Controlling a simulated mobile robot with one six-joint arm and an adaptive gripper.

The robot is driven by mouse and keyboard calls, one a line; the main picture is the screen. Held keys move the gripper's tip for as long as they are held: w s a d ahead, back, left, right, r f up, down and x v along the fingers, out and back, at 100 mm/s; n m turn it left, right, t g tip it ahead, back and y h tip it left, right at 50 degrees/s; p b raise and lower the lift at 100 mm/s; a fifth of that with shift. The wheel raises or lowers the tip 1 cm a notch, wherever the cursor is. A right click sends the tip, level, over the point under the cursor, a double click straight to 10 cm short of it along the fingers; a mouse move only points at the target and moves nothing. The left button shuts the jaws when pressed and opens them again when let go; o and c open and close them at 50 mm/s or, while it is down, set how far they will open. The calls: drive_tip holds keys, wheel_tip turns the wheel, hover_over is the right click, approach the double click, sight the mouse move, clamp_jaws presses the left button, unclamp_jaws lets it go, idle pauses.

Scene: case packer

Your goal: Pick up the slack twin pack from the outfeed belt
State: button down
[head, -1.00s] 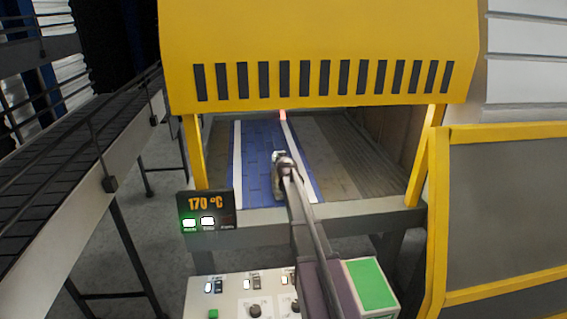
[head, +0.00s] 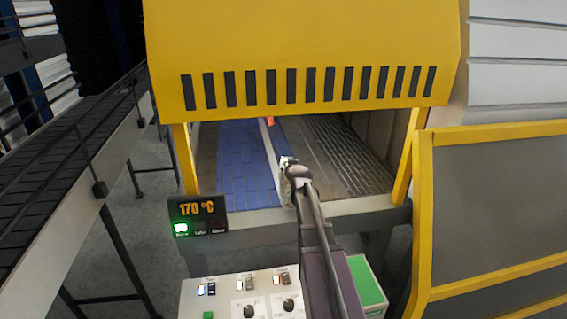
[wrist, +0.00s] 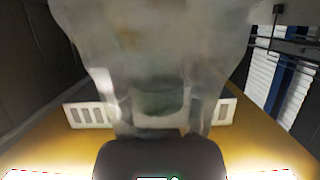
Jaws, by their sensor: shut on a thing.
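My gripper (wrist: 157,112) is shut on the slack twin pack (wrist: 165,50), a pale bundle in loose, cloudy film. In the wrist view the pack fills the upper middle, with a slotted light finger pad on each side of its lower part. In the head view my gripper (head: 287,172) is small, at the front right edge of the blue outfeed belt (head: 240,160). My arm hides much of it there, and I cannot make out the pack clearly. The visible part of the blue belt is bare.
A yellow slotted hood (head: 300,45) hangs over the belt, with yellow posts at both sides. A 170 °C display (head: 198,213) and a control panel (head: 245,295) stand in front. A yellow-framed guard (head: 490,220) is at right, a dark conveyor (head: 70,165) at left.

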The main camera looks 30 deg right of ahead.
drive_tip(key=shift+s+d+r, duration=0.1)
drive_tip(key=shift+s+d, duration=0.1)
drive_tip(key=shift+s, duration=0.65)
drive_tip(key=shift+s+d+r, duration=0.1)
drive_tip(key=shift+s+d, duration=0.1)
drive_tip(key=shift+s, duration=0.65)
